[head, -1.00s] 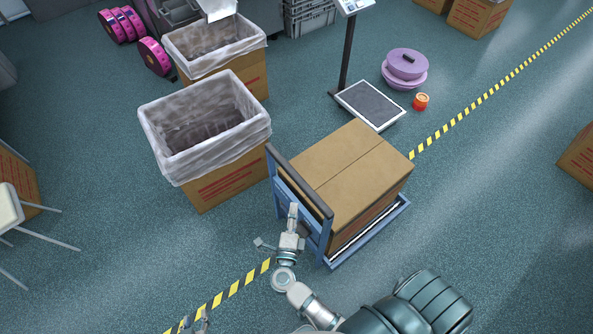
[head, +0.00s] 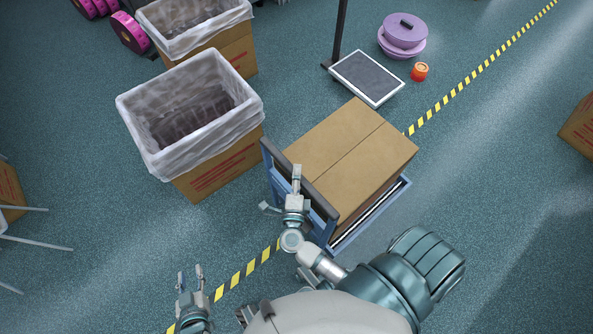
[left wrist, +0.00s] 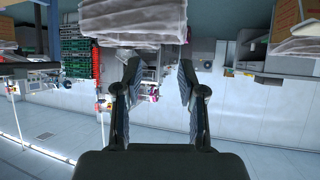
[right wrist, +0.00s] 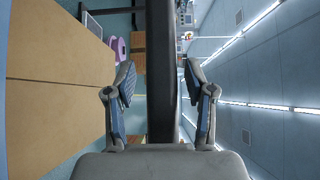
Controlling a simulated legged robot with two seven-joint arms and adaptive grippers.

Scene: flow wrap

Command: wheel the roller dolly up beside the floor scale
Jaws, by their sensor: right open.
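The roller dolly (head: 376,216) is a blue frame with an upright handle at its near-left end, and it carries a large closed cardboard box (head: 352,150). The floor scale (head: 367,77) lies just beyond the box, with a grey plate and a dark post. My right gripper (head: 297,175) is at the dolly's handle. In the right wrist view the dark handle bar (right wrist: 161,70) stands between its open fingers, with the box at the left. My left gripper (head: 190,275) is open and empty, low at the left, away from the dolly.
Two lined cardboard bins, a near one (head: 190,110) and a far one (head: 200,30), stand left of the dolly. A purple round container (head: 403,35) and a small orange item (head: 420,71) sit right of the scale. A yellow-black floor line (head: 470,75) runs past.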

